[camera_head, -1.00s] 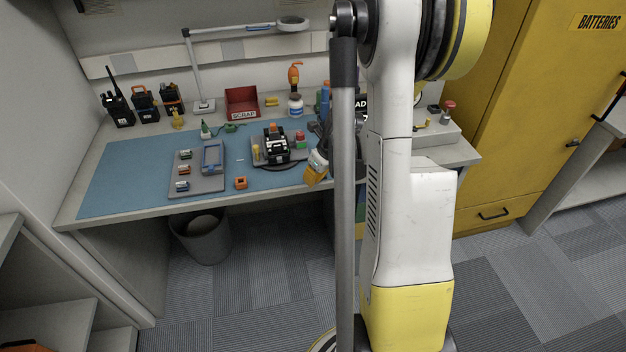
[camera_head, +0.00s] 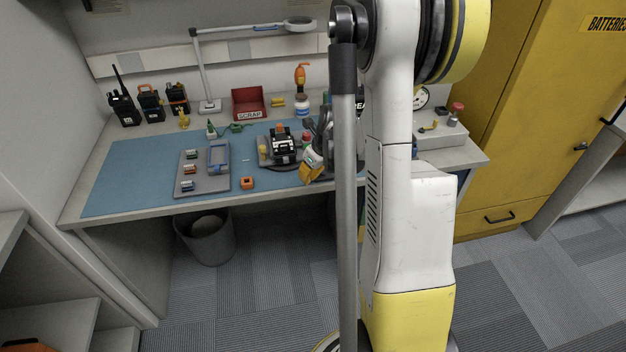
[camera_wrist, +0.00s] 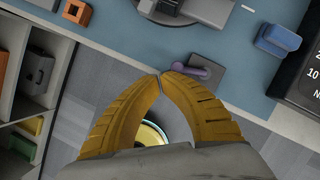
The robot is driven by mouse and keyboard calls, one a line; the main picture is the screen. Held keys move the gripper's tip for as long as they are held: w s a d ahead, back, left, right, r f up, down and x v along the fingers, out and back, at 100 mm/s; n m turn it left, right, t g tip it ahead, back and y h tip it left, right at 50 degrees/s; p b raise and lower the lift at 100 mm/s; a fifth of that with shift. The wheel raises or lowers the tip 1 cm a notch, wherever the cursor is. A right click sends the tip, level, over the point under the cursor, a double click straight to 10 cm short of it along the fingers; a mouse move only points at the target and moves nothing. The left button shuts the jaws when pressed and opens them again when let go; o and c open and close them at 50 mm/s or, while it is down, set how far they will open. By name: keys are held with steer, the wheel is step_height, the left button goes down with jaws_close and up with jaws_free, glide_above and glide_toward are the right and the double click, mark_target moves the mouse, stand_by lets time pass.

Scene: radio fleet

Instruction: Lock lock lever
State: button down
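A black device (camera_head: 284,145) sits on a dark fixture plate on the blue mat, with red and green parts at its right. The plate's front (camera_wrist: 208,22) shows at the top of the wrist view. A small purple-grey lever-like piece (camera_wrist: 205,70) lies over a grey block near the bench's front edge; I cannot tell for sure that it is the lock lever. My gripper (camera_wrist: 159,74) has yellow fingers with tips meeting, nothing visible between them, just left of that piece in the picture. In the head view my gripper (camera_head: 308,176) is right of the fixture; my arm hides what is behind it.
A grey parts tray (camera_head: 203,184) and an orange square piece (camera_head: 247,183) lie left of the fixture. A red scrap bin (camera_head: 249,102), radios (camera_head: 151,103) and a lamp (camera_head: 203,70) stand behind. A blue block (camera_wrist: 277,43) is at right in the wrist view.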

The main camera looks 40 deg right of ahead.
steer(key=shift+w, duration=0.35)
steer(key=shift+s, duration=0.1)
steer(key=shift+s+d, duration=0.55)
